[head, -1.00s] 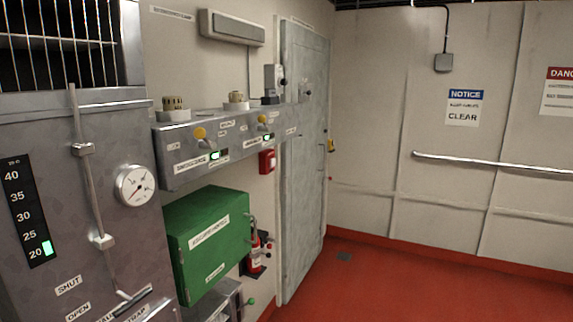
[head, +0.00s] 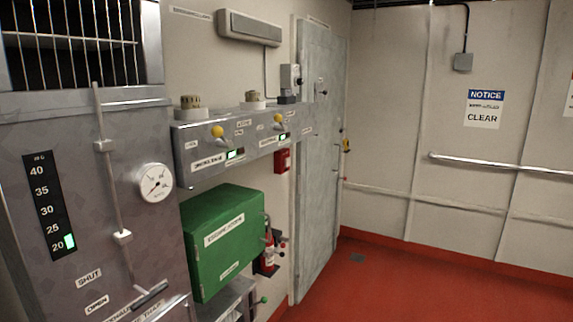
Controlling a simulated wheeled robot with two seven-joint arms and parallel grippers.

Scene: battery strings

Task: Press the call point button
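A small red box (head: 282,161), which looks like the call point, is mounted on the left wall below the right end of the grey control panel. It sits just left of the grey door. Its button is too small to make out. Neither of my grippers shows in the head view.
A grey cabinet (head: 90,200) with a gauge (head: 155,183) and lever stands at the near left. A green box (head: 222,240) and the grey control panel (head: 205,153) jut from the left wall. A red extinguisher (head: 269,250) hangs beyond. Red floor (head: 400,285) at right is clear.

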